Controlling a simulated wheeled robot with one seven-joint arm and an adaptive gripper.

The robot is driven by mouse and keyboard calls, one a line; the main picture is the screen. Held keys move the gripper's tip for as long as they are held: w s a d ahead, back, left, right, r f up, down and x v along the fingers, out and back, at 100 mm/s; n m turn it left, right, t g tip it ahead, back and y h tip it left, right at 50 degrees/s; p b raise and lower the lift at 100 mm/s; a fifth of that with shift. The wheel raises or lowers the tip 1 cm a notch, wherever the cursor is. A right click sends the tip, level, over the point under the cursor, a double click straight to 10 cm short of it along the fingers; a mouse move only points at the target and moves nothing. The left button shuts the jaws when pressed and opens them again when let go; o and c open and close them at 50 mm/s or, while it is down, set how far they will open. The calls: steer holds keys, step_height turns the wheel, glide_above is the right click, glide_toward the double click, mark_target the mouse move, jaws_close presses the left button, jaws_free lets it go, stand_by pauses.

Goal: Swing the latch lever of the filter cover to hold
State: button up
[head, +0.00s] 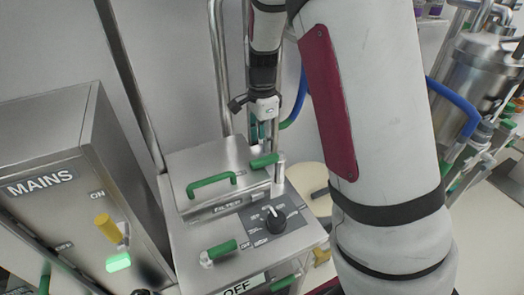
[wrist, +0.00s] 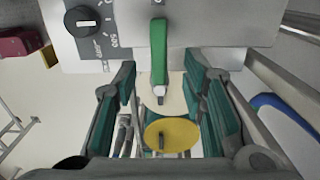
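The filter cover (head: 185,160) is a steel lid with a green bar handle (head: 212,183) on top of a steel cabinet. A green lever (head: 265,160) sits by a short post at the cover's right edge; I cannot tell for certain that it is the latch lever. Another green lever (head: 222,250) with a pale hub is nearer the front. My gripper (wrist: 161,78) is open, its teal-padded fingers apart. In the wrist view a green lever (wrist: 160,52) reaches between the fingertips, with gaps on both sides. In the head view my fingers are mostly hidden.
A black dial (head: 275,220) is on the grey panel beside the post. The MAINS box (head: 50,185) with a yellow handle (head: 108,228) stands left. Vertical pipes (head: 220,70) rise behind the cover. A blue hose (wrist: 285,115) and a yellow disc (wrist: 172,134) show in the wrist view.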

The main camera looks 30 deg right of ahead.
step_height(320, 180, up, 5)
steer(key=shift+f, duration=0.1)
stand_by(0.6)
steer(key=s+a+r+n+t+y, duration=0.1)
steer(key=s+a+r+n+t, duration=0.25)
steer(key=s+r+n, duration=0.65)
steer(key=s+a+r+n+t, duration=0.1)
steer(key=s+r+n, duration=0.1)
steer(key=s+n, duration=0.2)
steer(key=s+a+r+n+t+h, duration=0.1)
steer(key=s+n, duration=0.3)
steer(key=s, duration=0.6)
steer(key=shift+a+r, duration=0.4)
steer(key=shift+r, duration=0.15)
steer(key=shift+s, duration=0.1)
